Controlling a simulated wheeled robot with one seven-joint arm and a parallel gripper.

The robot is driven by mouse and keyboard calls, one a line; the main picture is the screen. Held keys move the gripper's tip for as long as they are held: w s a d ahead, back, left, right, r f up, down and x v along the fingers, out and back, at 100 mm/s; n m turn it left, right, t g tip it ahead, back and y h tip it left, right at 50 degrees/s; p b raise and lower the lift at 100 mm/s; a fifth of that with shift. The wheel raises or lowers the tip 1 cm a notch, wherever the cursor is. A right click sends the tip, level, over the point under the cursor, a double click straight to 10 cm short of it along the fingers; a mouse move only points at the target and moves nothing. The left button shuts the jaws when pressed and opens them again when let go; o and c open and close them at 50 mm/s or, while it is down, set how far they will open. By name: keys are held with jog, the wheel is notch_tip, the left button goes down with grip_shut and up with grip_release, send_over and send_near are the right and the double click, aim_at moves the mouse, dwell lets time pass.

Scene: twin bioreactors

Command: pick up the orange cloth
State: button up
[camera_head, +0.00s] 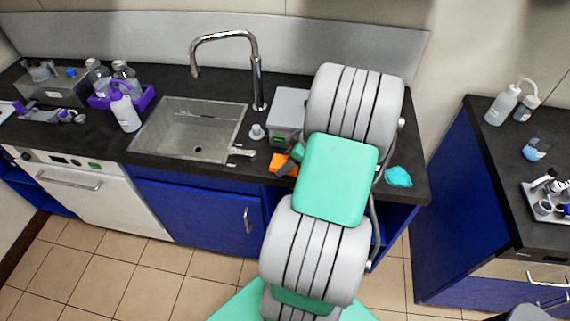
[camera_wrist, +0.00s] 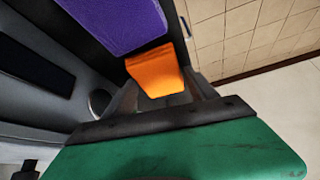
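The orange cloth (camera_head: 279,164) shows in the head view near the front edge of the dark counter, right of the sink. My arm hides part of it. In the wrist view the orange cloth (camera_wrist: 154,72) sits between the dark fingers of my gripper (camera_wrist: 160,88), with its near end reaching in toward the palm. The fingers appear to touch it on both sides.
A grey box (camera_head: 287,108) stands behind my gripper. The sink (camera_head: 190,138) and its tap (camera_head: 257,80) are to the left. A turquoise cloth (camera_head: 398,177) lies on the counter right of my arm. Blue cabinets (camera_head: 195,210) drop below the counter edge.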

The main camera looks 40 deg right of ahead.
jog(key=c, duration=0.9)
jog(key=shift+r+b, duration=0.3)
jog(key=shift+r, duration=0.3)
jog(key=s+a+r+b, duration=0.2)
jog(key=s+a+r, duration=0.6)
jog(key=s+r, duration=0.3)
jog(key=shift+a+r, duration=0.4)
